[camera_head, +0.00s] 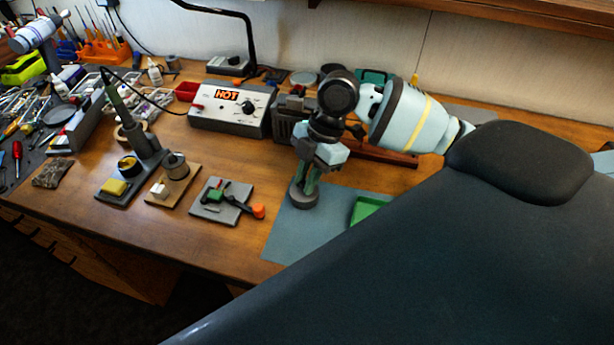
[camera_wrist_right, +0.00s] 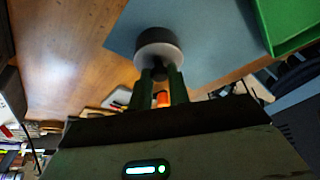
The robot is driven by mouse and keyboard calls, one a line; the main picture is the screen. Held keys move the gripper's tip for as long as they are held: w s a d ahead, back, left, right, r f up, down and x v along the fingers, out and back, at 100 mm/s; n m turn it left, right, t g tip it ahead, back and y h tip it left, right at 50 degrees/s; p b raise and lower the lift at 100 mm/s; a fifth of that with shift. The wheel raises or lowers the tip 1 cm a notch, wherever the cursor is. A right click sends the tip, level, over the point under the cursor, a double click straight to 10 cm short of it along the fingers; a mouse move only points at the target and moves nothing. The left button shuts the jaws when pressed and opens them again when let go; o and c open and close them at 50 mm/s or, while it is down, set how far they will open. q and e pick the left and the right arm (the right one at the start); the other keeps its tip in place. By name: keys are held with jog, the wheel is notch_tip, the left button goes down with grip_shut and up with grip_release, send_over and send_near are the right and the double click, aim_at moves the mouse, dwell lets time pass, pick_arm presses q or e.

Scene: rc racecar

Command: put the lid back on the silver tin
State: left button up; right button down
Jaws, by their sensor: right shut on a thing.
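My right gripper (camera_head: 308,178) points down over the blue-grey mat, its green fingers shut on the dark knob of a round grey piece (camera_head: 303,195) that looks like the lid. In the right wrist view my gripper (camera_wrist_right: 161,80) closes on the knob, and the round piece (camera_wrist_right: 158,45) shows a light face and a dark side. I cannot tell whether the tin is beneath it or whether it touches the mat. A silvery round can (camera_head: 174,166) stands on a small wooden board to the left; I cannot tell if it is the tin.
The mat (camera_head: 283,232) has a green tray (camera_head: 366,209) close to the right of my gripper. A board with small parts (camera_head: 222,200) lies to the left. A soldering station marked HOT (camera_head: 229,112) stands behind. My own arm hides the bench's right side.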

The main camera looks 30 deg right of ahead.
jog(key=c, duration=0.8)
grip_release()
jog(key=shift+o, duration=0.2)
jog(key=shift+r+p, duration=0.65)
jog(key=shift+r, duration=1.8)
pick_arm(q)
jog(key=shift+w+r+t, duration=0.4)
jog(key=shift+w+r, duration=0.75)
jog(key=shift+r, duration=0.2)
pick_arm(e)
jog(key=shift+r, duration=1.05)
grip_shut()
